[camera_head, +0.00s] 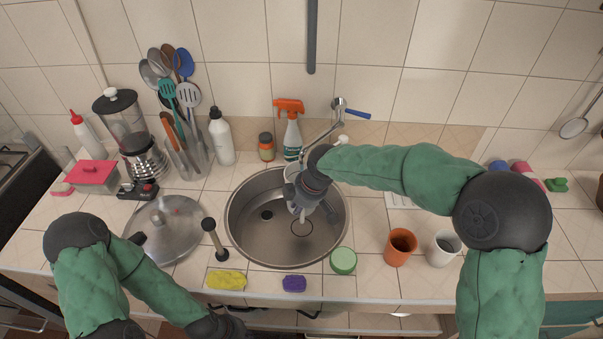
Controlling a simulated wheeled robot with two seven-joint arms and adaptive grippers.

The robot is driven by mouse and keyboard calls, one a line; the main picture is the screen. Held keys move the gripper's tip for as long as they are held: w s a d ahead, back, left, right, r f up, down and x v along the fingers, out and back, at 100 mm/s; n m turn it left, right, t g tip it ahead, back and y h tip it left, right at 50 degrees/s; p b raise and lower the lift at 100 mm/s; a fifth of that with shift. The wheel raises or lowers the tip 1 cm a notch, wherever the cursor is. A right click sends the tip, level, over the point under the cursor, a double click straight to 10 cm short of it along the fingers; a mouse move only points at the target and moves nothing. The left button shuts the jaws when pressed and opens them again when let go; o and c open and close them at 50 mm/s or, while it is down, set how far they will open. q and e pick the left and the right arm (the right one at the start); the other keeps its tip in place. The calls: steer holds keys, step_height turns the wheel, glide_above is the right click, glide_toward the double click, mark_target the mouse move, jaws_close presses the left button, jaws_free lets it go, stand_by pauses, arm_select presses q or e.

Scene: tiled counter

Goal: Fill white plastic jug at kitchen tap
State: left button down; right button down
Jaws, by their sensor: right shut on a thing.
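The steel sink (240,229) is set in the middle of the counter. The tap (322,134) has a blue lever (357,114) and stands behind the sink, with its spout reaching down toward the sink's back edge. My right gripper (300,208) is over the sink, shut on a pale vessel that looks like the white jug (291,171). Only a bit of its rim shows below the spout; my wrist hides most of it. I cannot tell if water runs. My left gripper (230,325) is low at the counter's front edge; its fingers are not clear.
A pan lid (178,214) and a dark-handled tool (210,232) lie left of the sink. Sponges (226,280) and a green round item (343,261) lie in front. An orange cup (400,252) and white cup (441,250) stand right. Bottles (221,137) stand behind.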

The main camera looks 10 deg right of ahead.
steer(key=shift+r, duration=0.1)
steer(key=s+a, duration=0.5)
steer(key=s, duration=0.1)
steer(key=shift+s+b, duration=0.25)
steer(key=shift+b, duration=0.05)
stand_by(0.4)
steer(key=s+a+r+p, duration=0.1)
steer(key=s+a+r, duration=0.2)
steer(key=s, duration=0.2)
steer(key=shift+s+a+p, duration=0.15)
steer(key=shift+a+p, duration=0.2)
steer(key=shift+a, duration=0.05)
stand_by(0.6)
